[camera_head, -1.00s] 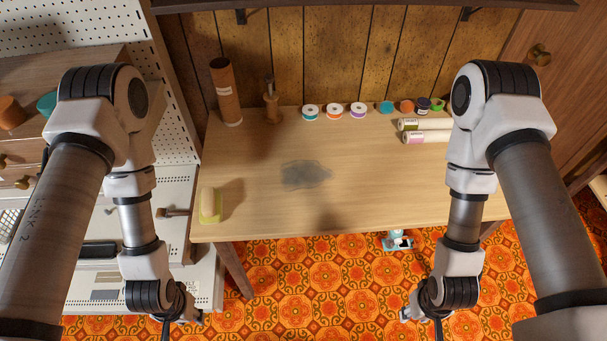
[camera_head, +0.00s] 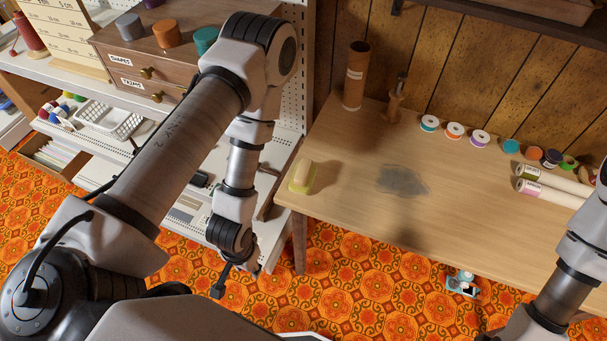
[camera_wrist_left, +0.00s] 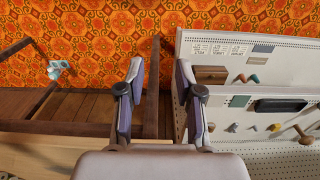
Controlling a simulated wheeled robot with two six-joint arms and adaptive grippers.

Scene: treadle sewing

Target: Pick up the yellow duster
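The yellow duster (camera_head: 302,177) lies on the left end of the wooden table (camera_head: 345,210), near its front corner. It has a yellow-green lower part and a paler, rounded top. My left gripper (camera_wrist_left: 160,100) is open in the left wrist view, with nothing between its two fingers. In the head view my left arm hangs to the left of the table, with its wrist lower than the duster and well apart from it. I cannot make out the duster in the left wrist view.
A grey smudge (camera_head: 402,181) marks the tabletop. A brown tube (camera_head: 355,77), a wooden stand (camera_head: 396,101) and several thread spools line the back. Rolls (camera_head: 545,188) lie at the right. A white pegboard shelf unit stands left of the table, close to my left arm.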

